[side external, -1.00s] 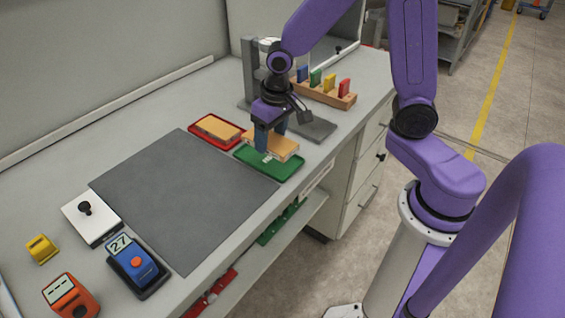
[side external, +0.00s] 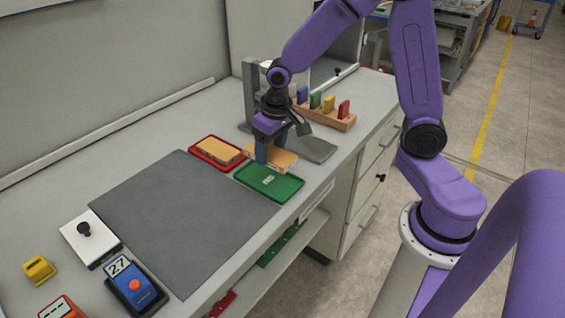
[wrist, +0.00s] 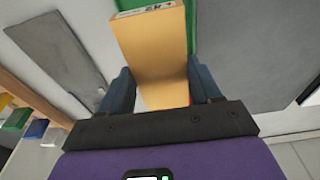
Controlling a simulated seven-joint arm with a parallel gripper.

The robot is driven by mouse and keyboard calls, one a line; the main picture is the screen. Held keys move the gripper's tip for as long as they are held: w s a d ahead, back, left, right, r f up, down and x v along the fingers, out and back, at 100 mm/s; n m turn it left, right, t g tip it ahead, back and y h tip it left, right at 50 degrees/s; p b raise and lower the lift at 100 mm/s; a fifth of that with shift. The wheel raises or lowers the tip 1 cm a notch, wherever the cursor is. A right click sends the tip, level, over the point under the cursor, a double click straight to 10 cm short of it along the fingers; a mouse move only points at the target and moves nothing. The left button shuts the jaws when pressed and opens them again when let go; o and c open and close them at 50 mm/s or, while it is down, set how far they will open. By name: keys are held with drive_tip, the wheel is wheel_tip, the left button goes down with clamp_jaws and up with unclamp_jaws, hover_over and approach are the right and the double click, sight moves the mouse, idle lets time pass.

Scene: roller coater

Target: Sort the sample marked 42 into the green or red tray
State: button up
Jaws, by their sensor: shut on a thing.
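My gripper (side external: 272,150) is shut on a tan block (side external: 283,160) and holds it near the back edge of the green tray (side external: 290,190). In the wrist view, the block (wrist: 155,45) lies between the two blue fingers of my gripper (wrist: 162,88). A white label on its far end carries an upside-down number that looks like 42. The green tray holds no block and has a small pale mark on its floor. The red tray (side external: 233,165), to its left, holds another tan block (side external: 217,151). Green also shows beside the held block in the wrist view (wrist: 192,25).
A grey mat (side external: 180,220) covers the middle bench. A wooden rack (side external: 335,121) with coloured tabs and a grey stand (side external: 252,95) are behind my gripper. A blue device showing 27 (side external: 135,287), a white block with a black knob (side external: 90,240) and a yellow item (side external: 39,269) stand front left.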

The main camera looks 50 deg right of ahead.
drive_tip(key=shift+w+a+r, duration=0.15)
drive_tip(key=shift+a+r, duration=0.05)
drive_tip(key=shift+r, duration=0.1)
drive_tip(key=shift+f, duration=3.3)
drive_tip(key=o, duration=1.2)
drive_tip(key=shift+c, duration=0.2)
drive_tip(key=shift+r, duration=0.1)
drive_tip(key=shift+r, duration=3.4)
